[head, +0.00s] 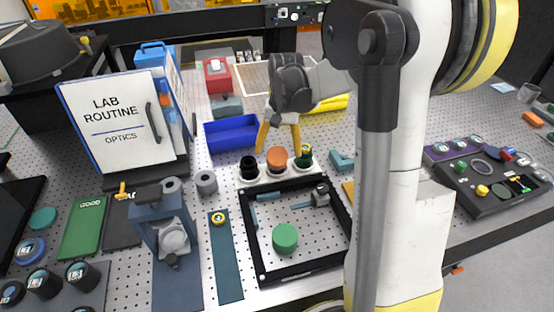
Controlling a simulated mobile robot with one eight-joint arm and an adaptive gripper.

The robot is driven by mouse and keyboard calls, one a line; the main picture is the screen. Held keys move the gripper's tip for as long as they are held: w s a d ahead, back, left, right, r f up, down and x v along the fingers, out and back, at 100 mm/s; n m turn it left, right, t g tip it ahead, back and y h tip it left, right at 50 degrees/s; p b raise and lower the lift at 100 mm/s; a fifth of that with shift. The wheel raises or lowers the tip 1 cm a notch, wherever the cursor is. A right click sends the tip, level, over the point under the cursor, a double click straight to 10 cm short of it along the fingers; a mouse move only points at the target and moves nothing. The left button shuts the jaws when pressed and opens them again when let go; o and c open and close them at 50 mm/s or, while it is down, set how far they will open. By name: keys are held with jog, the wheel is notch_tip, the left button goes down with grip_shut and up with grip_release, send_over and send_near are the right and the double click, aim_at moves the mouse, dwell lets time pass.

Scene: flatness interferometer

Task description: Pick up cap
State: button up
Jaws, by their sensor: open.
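A white holder (262,180) in the middle of the bench carries three round cap-like pieces in a row: a black one (249,167), an orange one (277,158) and a dark green one (304,157). I cannot tell which of them is the cap. My gripper (280,150) points down with its yellow fingers apart, around or just above the orange piece. The right fingertip is close to the green piece. I cannot tell whether either finger touches anything. No object shows held between them.
A black square frame (250,238) lies in front of the holder, with a green disc (285,238) inside. A blue bin (231,134) stands behind left. A white lab routine binder (110,125) and a blue-grey fixture (160,212) stand left. A black control panel (490,178) is at right.

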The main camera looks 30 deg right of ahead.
aim_at(277, 154)
notch_tip(277, 154, down, 4)
jog(key=shift+w+r+b, duration=0.1)
jog(key=shift+w+b, duration=0.05)
jog(key=shift+b, duration=0.45)
jog(key=shift+r, duration=0.1)
jog(key=c, duration=1.1)
